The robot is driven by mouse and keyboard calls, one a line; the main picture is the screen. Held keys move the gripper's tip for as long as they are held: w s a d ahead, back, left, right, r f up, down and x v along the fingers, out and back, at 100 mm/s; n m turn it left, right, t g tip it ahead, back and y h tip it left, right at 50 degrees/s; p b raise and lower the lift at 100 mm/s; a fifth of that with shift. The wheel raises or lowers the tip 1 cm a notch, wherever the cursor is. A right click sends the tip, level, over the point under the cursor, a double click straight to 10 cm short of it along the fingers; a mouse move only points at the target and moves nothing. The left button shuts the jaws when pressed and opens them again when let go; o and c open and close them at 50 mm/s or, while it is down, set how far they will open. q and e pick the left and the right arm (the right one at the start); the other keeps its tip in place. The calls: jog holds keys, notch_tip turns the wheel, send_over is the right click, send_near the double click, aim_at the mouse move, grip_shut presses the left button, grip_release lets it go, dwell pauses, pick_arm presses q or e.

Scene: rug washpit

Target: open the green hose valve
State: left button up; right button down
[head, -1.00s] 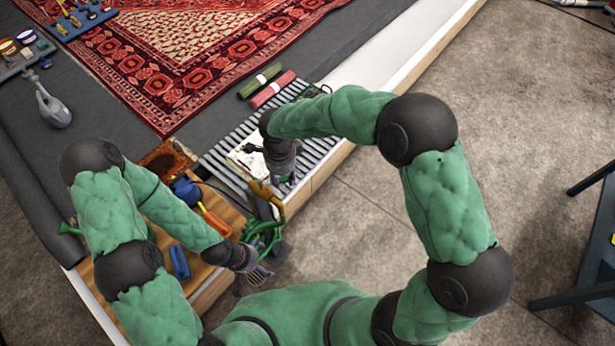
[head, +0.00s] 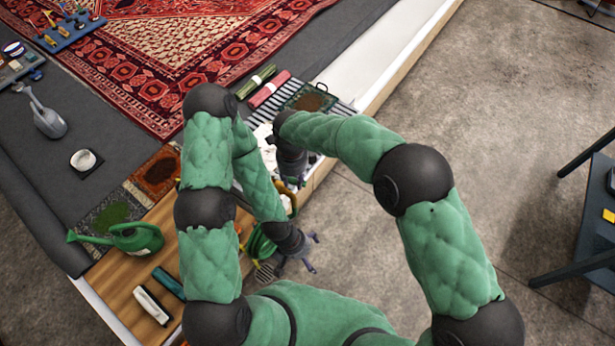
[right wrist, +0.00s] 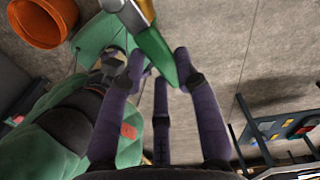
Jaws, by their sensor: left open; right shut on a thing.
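In the right wrist view, my right gripper (right wrist: 160,62) is shut on a green tapered piece (right wrist: 154,48), which looks like the handle of the green hose valve. A metal part with yellow edges (right wrist: 134,14) adjoins it at the top. In the head view, my right arm hides most of this gripper and the valve. Coiled green hose (head: 262,246) shows at the platform's edge, partly behind my left arm. My left gripper (head: 312,253) is open and empty, beside the hose and just past the platform's edge.
A green watering can (head: 138,238) and a white-topped brush (head: 152,306) are on the wooden board. An orange pot (right wrist: 40,22) shows in the wrist view. Floor at right is clear before a dark table (head: 575,245).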

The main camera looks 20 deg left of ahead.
aim_at(294, 182)
dwell(0.4)
jog(key=c, duration=0.9)
grip_release()
jog(key=shift+r, duration=0.1)
notch_tip(294, 182, up, 12)
jog(key=shift+f, duration=0.1)
